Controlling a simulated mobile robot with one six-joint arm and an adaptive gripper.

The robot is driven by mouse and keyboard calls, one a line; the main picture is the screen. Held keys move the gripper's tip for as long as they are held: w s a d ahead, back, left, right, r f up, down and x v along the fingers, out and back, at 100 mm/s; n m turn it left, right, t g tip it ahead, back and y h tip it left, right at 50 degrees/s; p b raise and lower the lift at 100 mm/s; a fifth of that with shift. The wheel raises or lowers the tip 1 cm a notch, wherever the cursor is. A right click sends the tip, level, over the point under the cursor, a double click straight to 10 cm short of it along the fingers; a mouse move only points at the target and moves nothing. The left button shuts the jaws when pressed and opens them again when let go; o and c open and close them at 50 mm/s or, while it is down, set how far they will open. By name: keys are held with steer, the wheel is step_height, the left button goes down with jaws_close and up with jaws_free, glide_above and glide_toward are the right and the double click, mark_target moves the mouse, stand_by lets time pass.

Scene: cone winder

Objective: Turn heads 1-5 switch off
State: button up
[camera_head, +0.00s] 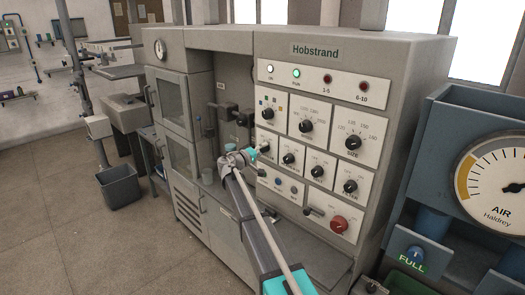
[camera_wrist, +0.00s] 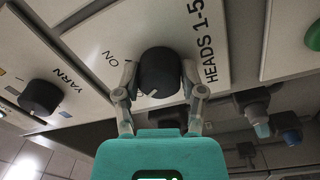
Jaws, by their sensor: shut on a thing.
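The heads 1-5 switch is a round black knob (camera_wrist: 158,74) on a white plate (camera_wrist: 110,32), with "HEADS 1-5" and "ON" printed beside it in the wrist view. A small pale mark shows on the knob's lower edge. My gripper (camera_wrist: 159,82) is shut on this knob, one finger on each side. In the head view my gripper (camera_head: 258,152) reaches the left end of the lower knob row on the Hobstrand machine (camera_head: 410,70) and hides the knob. The OFF print is not visible.
A YARN knob (camera_wrist: 40,97) sits to the left in the wrist view. Other dials surround the gripper on the panel. The white lamp (camera_head: 269,69) and green RUN lamp (camera_head: 296,73) look lit; the 1-5 lamp (camera_head: 327,79) looks dark red. An air gauge (camera_head: 500,182) stands right.

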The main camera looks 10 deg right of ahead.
steer(key=o, duration=1.2)
steer(key=shift+c, duration=0.2)
steer(key=shift+m, duration=0.4)
